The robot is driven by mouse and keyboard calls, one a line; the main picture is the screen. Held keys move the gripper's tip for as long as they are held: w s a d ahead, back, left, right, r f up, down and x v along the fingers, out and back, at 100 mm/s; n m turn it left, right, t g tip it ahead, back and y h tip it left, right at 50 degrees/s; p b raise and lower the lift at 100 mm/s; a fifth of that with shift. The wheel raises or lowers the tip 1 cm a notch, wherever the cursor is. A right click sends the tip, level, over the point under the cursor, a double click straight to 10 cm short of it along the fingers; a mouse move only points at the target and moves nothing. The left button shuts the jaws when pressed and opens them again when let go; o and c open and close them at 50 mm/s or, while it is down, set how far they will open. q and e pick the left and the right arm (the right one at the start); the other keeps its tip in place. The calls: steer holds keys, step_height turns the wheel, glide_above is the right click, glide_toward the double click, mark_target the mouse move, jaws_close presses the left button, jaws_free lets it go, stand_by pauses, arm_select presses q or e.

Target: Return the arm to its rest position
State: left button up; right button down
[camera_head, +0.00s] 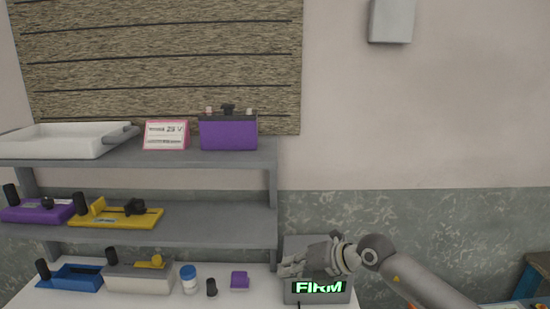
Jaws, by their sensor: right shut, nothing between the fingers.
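My right arm comes in from the lower right. My right gripper (291,268) is shut and empty, in front of or over a grey box (305,243) on the white table. The box has a lit green display (319,287) that reads "FIRM". The gripper hides part of the box, and I cannot tell whether they touch. My left gripper is not in view.
A grey shelf (200,154) at left holds a white tray (55,141), a pink-edged card (166,135) and a purple battery (228,134). Purple and yellow devices sit on the middle level. Below are a blue tray, a jar (189,279) and small items. A blue-and-wood piece (533,279) stands at right.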

steer(key=s+a+r+m+t+y, duration=0.55)
steer(key=s+a+r+y, duration=0.2)
steer(key=r, duration=0.25)
steer(key=d+f+m+t+h, duration=0.35)
steer(key=d+m+h, duration=0.35)
steer(key=d+m, duration=0.3)
steer(key=d+f+m+t+h, duration=0.35)
steer(key=d+m+h, duration=0.4)
steer(key=m, duration=0.35)
steer(key=s+d+f+m+g+h, duration=0.4)
steer(key=s+d+f, duration=0.15)
steer(key=f, duration=0.35)
steer(key=s+f+m+g+y, duration=0.1)
steer(key=s+f+g, duration=0.35)
steer(key=s, duration=0.45)
steer(key=s+d+f+m+g, duration=0.1)
steer(key=s+f+g, duration=0.2)
steer(key=s+f, duration=0.35)
steer(key=s+f+m+g+y, duration=0.1)
steer(key=s+f+g, duration=0.25)
steer(key=s, duration=0.65)
step_height(320, 180, down, 26)
steer(key=s+g, duration=0.1)
steer(key=s+d+f+g, duration=0.1)
steer(key=s+d+f, duration=0.2)
steer(key=s+f, duration=1.3)
steer(key=shift+s+d+n+b, duration=0.15)
steer(key=shift+s+n+b, duration=0.2)
steer(key=shift+s+n, duration=0.15)
